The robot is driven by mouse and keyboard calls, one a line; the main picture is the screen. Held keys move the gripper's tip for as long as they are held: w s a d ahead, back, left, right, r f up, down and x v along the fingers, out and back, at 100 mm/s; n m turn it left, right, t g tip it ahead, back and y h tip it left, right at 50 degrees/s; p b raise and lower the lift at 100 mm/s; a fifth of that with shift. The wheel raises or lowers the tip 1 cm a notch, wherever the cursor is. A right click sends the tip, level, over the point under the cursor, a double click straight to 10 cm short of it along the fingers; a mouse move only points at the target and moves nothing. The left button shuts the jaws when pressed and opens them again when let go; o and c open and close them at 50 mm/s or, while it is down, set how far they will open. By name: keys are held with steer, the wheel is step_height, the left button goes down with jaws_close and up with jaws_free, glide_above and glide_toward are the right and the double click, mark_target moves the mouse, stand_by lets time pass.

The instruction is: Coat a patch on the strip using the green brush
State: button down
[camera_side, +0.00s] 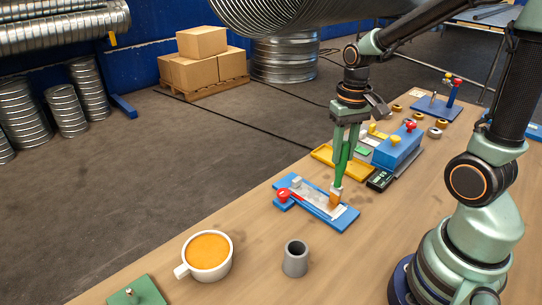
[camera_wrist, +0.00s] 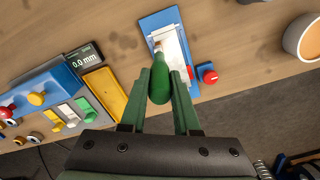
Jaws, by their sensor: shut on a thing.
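My gripper (camera_side: 344,152) is shut on the green brush (camera_wrist: 160,82), which points down in the side view. The brush's orange-brown tip (camera_side: 335,198) is at the right part of the pale strip (camera_side: 312,199); it looks in contact, though any small gap is hard to tell. The strip lies on a blue plate (camera_side: 342,222) with a red-knobbed clamp (camera_side: 283,194) at its left end. In the wrist view the strip (camera_wrist: 174,50) is partly covered by the brush, and any coat under the tip is hidden. A white mug (camera_side: 222,262) of orange liquid stands at the front left.
A grey cup (camera_side: 295,259) stands between the mug and my base. Behind the plate are a yellow tray (camera_side: 328,158), a dark gauge (camera_side: 380,180) and a blue block with a red knob (camera_side: 399,150). A green plate (camera_side: 137,294) lies at the front left edge.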

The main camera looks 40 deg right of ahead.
steer(key=shift+a, duration=2.4)
steer(key=w+d, duration=0.1)
steer(key=d, duration=0.5)
steer(key=shift+a+f, duration=0.1)
steer(key=shift+a, duration=0.05)
steer(key=a, duration=0.6)
steer(key=shift+f, duration=0.1)
step_height(320, 180, up, 6)
stand_by(0.4)
steer(key=shift+d, duration=0.1)
